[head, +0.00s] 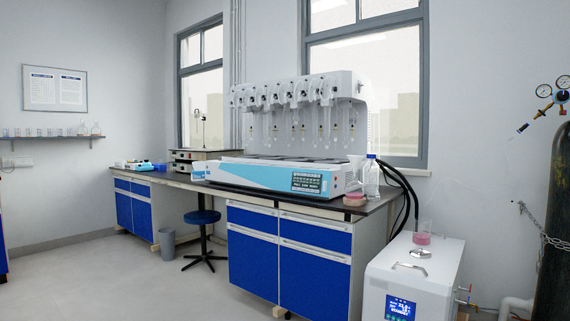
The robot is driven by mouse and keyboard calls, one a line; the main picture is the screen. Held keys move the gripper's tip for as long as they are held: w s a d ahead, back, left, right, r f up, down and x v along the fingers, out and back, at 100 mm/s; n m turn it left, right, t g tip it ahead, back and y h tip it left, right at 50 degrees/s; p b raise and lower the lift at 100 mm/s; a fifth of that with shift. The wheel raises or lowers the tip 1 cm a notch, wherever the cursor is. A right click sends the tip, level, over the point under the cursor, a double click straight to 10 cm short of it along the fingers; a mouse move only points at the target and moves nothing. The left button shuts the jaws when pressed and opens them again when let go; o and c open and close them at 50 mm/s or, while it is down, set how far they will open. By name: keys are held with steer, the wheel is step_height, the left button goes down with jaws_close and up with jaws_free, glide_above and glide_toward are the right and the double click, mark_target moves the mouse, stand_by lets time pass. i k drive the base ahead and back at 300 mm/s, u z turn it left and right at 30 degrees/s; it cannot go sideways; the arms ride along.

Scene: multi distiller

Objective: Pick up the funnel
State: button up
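A pale, see-through, funnel-like shape (356,164) shows at the right end of the bench, just left of a clear bottle (372,180) with a blue cap. It is small and faint, so I cannot be sure that it is the funnel. Below it, a vessel with pink contents (355,199) stands near the bench's right front corner. I cannot tell whether the two touch. My gripper is not in view.
The bench (290,252) with blue doors carries a large multi-position distiller (265,178). A white chiller unit (415,275) with a pink-filled beaker (423,238) stands at right, beside black hoses and a gas cylinder (553,250).

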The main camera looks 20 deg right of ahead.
mark_target(355, 160)
steer(key=u, duration=0.2)
steer(key=i, duration=1.45)
steer(key=z, duration=0.25)
steer(key=i, duration=1.3)
steer(key=z, duration=1.75)
steer(key=i, duration=0.85)
steer(key=z, duration=0.9)
